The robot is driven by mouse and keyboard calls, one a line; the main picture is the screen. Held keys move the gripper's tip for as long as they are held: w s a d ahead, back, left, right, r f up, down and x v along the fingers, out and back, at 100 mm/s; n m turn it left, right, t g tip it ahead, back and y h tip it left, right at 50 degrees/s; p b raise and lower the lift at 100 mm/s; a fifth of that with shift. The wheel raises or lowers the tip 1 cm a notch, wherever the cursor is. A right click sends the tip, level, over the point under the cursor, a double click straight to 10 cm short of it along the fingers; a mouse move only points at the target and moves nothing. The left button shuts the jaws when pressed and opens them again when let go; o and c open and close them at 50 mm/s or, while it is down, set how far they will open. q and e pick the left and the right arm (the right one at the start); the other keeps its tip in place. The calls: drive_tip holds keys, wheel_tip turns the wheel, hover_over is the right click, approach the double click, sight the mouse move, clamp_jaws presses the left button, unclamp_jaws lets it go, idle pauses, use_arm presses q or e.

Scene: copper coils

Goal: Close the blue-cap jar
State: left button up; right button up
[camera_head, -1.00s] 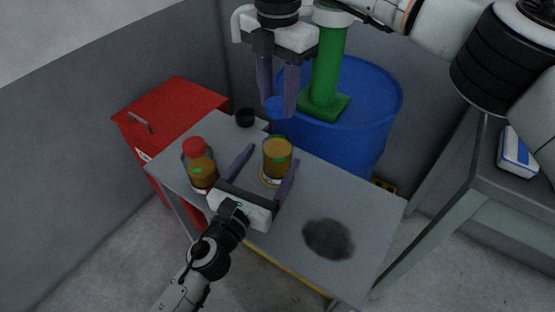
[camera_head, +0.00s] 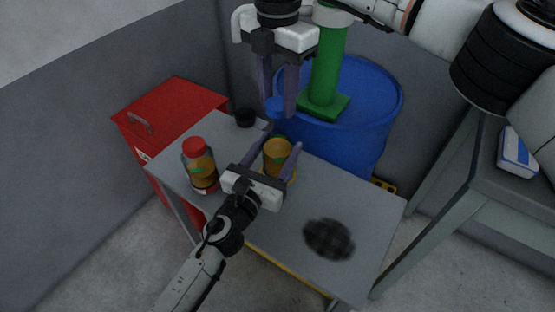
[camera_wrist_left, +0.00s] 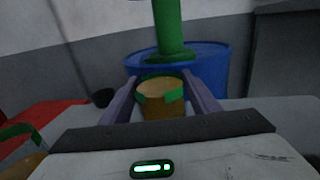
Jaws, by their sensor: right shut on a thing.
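The open jar (camera_head: 278,157) of amber contents with a green label stands upright on the grey table. It also shows in the left wrist view (camera_wrist_left: 160,101). My left gripper (camera_head: 284,138) is open, with its fingers on either side of this jar and no clear grip on it. My right gripper (camera_head: 278,108) is above and behind the jar, pointing down, shut on the blue cap (camera_head: 274,106). The cap is apart from the jar, higher than its mouth.
A jar with a red cap (camera_head: 195,146) stands left of my left gripper. A small black round object (camera_head: 245,118) sits at the table's back edge. A blue barrel (camera_head: 372,105) with a green column (camera_head: 326,70) stands behind. The table's right part is free except for a dark patch (camera_head: 329,239).

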use_arm(q)
drive_tip(key=c, duration=0.4)
drive_tip(key=shift+o, duration=0.2)
use_arm(e)
hover_over(278, 135)
drive_tip(key=shift+f, duration=2.55)
drive_tip(key=shift+f, duration=0.1)
drive_tip(key=shift+f, duration=0.75)
drive_tip(key=shift+f, duration=0.6)
use_arm(q)
clamp_jaws()
use_arm(e)
drive_tip(key=m, duration=1.3)
drive_tip(key=shift+m, duration=0.4)
